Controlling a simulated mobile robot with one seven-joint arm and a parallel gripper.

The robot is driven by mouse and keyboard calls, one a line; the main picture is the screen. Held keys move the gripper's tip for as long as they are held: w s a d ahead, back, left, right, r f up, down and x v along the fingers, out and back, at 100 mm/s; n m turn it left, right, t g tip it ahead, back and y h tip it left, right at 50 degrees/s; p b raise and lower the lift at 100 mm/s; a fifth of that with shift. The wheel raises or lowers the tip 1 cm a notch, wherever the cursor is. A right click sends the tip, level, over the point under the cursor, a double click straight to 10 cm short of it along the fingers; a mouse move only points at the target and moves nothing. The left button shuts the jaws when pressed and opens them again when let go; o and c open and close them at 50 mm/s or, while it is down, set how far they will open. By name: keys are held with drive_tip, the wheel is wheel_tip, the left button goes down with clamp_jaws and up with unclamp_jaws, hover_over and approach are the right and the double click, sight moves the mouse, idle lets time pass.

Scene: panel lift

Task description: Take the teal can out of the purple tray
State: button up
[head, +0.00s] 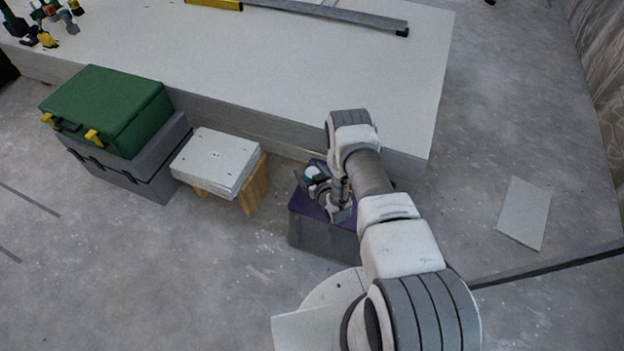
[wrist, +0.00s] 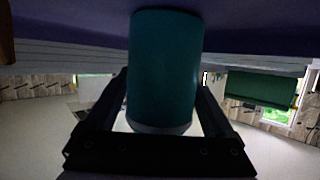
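The teal can (head: 313,174) shows its pale top in the head view, just left of my gripper (head: 325,186). In the wrist view the can (wrist: 164,70) fills the middle, between the two dark fingers of my gripper (wrist: 163,100). The fingers lie close along both sides of the can; whether they press on it is not clear. The purple tray (head: 302,207) sits on a grey box, partly hidden by my arm. A purple surface (wrist: 60,22) spans the top of the wrist view behind the can's end. Whether the can touches it is unclear.
A long pale panel stack (head: 250,75) runs behind the tray. To the left are a white board on wooden legs (head: 215,158) and a green case (head: 108,105) on a grey toolbox. A pale sheet (head: 524,212) lies on the floor at right. The floor in front is clear.

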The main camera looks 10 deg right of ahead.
drive_tip(key=c, duration=1.3)
drive_tip(key=shift+o, duration=0.2)
